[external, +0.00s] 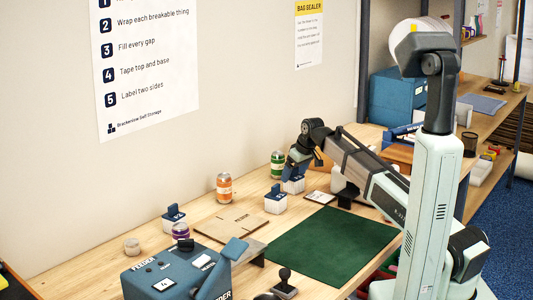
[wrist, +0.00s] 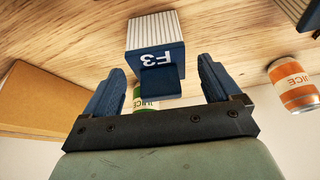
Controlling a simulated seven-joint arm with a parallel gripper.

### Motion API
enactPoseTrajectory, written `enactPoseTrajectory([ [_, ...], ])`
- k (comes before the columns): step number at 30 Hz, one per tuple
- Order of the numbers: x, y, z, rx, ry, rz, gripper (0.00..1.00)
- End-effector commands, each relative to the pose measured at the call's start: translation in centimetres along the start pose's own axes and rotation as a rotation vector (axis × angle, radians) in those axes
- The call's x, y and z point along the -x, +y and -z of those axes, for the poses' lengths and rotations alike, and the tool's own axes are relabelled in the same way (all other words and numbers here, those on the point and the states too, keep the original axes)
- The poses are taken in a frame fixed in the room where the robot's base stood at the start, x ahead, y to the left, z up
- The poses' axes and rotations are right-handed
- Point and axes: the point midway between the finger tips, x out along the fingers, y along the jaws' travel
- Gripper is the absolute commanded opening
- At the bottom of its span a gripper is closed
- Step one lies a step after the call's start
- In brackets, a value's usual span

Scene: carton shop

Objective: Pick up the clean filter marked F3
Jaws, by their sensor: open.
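The filter marked F3 (wrist: 155,28) has a blue top with a tab and a pale, clean-looking pleated body. In the wrist view it appears upside down, ahead of and between the fingers of my gripper (wrist: 161,72). The fingers are open, one on each side of its blue tab, and I see a gap on both sides. In the external view my gripper (external: 298,162) is low over a blue-topped white filter (external: 293,187) on the wooden bench, partly covering it. Its mark is too small to read there.
A second blue-topped filter (external: 275,205) stands to the left, and another (external: 173,216) is farther left. A green can (external: 277,164) stands close behind my gripper; an orange juice can (external: 224,188) is left. A green mat (external: 330,240) lies clear in front. The blue feeder (external: 165,275) is front left.

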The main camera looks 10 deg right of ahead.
Motion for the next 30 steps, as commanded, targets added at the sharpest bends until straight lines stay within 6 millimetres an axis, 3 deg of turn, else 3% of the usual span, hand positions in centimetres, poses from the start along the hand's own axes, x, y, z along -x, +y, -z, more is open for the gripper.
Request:
enactPoseTrajectory([
  [6, -2.5, 0.0, 0.0, 0.0, -0.001, 0.0, 0.9],
  [14, -2.7, 0.0, 0.0, 0.0, 0.0, 0.0, 0.9],
  [30, -2.6, 0.0, 0.0, 0.0, 0.0, 0.0, 0.4],
])
